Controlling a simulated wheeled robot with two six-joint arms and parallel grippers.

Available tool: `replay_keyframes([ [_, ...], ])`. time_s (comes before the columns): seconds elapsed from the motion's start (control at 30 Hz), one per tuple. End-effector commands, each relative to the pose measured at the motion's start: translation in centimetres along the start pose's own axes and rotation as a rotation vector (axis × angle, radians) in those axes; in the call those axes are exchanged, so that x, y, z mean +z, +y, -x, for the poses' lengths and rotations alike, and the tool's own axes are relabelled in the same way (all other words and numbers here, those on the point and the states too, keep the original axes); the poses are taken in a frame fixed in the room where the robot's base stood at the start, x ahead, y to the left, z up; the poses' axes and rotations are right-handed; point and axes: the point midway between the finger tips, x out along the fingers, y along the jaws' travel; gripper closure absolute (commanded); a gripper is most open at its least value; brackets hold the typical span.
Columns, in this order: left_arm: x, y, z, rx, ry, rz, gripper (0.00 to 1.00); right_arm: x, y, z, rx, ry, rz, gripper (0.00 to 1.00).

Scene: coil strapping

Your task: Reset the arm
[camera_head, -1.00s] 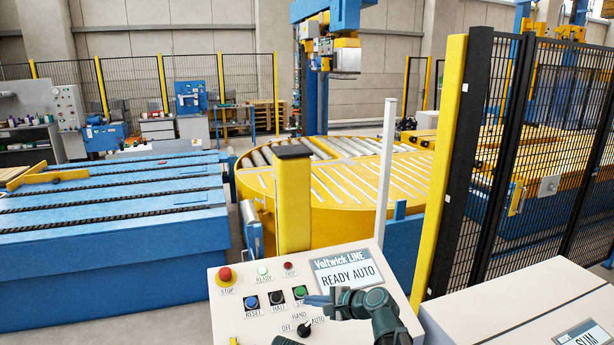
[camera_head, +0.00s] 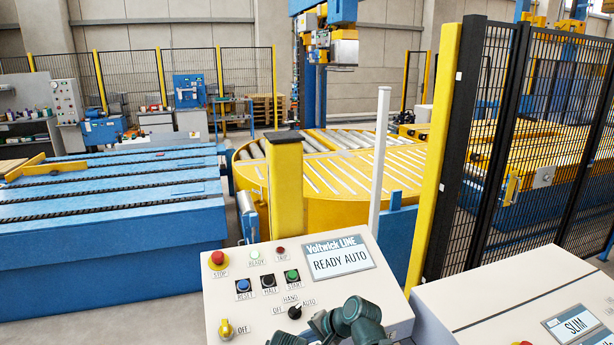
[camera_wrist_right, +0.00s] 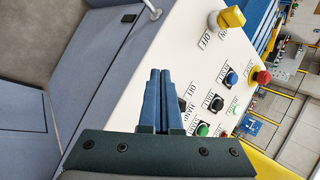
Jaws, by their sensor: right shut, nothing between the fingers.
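The control panel (camera_head: 375,295) is a pale sloped box with a screen (camera_head: 338,261) reading "Voltwick LINE, READY AUTO". My right arm shows at the lower edge of the panel. In the right wrist view my right gripper (camera_wrist_right: 160,73) is shut and empty, its blue fingers in front of the panel face. My left gripper is out of view.
A second pale cabinet (camera_head: 510,290) with a "SLIM" display stands to the right. Behind are a blue conveyor (camera_head: 110,245), a yellow roller turntable (camera_head: 340,213), a yellow post (camera_head: 285,190) and a black mesh fence (camera_head: 520,150).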

Motion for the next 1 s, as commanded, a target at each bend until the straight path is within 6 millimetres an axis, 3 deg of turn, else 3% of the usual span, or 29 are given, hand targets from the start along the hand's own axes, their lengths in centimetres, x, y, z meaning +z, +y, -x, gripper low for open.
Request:
replay_keyframes([
  [0.2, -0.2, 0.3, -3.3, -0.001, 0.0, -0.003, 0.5, 5.8, 9.5, -2.0, 0.35, -0.093, 0.422, 1.0],
  [0.3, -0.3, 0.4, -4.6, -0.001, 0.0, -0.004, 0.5, 7.7, 14.2, -1.4, 0.543, -0.16, 0.628, 1.0],
  [0.4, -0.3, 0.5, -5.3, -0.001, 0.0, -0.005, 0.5, 8.6, 17.2, -0.3, 0.687, -0.22, 0.771, 1.0],
  [0.6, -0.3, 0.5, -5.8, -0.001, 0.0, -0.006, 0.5, 9.0, 19.5, 1.2, 0.823, -0.279, 0.89, 1.0],
  [1.0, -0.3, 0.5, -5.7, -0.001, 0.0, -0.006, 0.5, 9.0, 19.5, 1.4, 0.832, -0.282, 0.896, 1.0],
])
